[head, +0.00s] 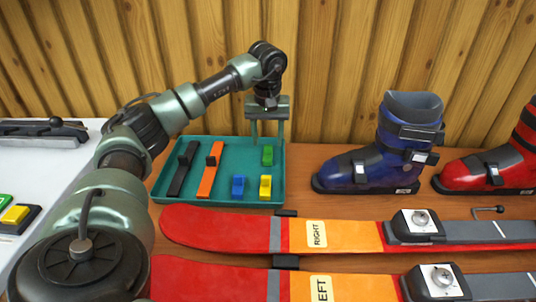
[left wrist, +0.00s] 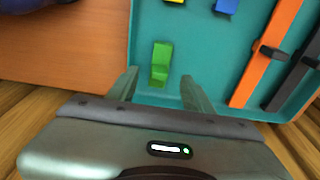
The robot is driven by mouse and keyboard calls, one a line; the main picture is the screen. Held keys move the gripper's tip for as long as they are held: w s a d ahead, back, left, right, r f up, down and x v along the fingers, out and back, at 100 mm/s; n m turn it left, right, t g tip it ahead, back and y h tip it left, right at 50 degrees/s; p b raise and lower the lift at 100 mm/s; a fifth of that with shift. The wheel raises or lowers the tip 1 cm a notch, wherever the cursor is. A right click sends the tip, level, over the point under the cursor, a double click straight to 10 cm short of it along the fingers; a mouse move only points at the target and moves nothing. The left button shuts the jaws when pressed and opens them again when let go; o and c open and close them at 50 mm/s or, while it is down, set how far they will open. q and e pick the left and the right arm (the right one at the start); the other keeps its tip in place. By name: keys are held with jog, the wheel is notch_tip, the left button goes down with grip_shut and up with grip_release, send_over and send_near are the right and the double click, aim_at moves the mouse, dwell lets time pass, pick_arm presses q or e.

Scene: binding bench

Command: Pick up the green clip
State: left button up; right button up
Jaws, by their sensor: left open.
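The green clip (head: 267,156) lies in the back right part of a teal tray (head: 225,148). It also shows in the left wrist view (left wrist: 160,64), just ahead of the fingers and between their lines. My left gripper (head: 267,140) is above the back right of the tray, pointing down, open and empty. The exact height of the fingertips above the clip cannot be told. My right gripper is in neither view.
The tray also holds a blue clip (head: 238,187), a yellow clip (head: 265,187), an orange strap (head: 211,170) and a black strap (head: 184,168). A blue boot (head: 365,170) stands right of the tray. Red skis (head: 225,228) lie in front. A wooden wall (head: 330,70) stands close behind.

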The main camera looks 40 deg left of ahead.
aim_at(268, 145)
pick_arm(q)
jog(key=f, duration=0.3)
jog(key=shift+w+a+f, duration=0.2)
jog(key=shift+w+f, duration=0.05)
jog(key=shift+f, duration=0.05)
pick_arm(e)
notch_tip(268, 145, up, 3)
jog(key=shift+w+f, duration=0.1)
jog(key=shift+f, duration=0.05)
pick_arm(q)
jog(key=shift+c, duration=0.3)
grip_shut()
jog(key=shift+r, duration=0.1)
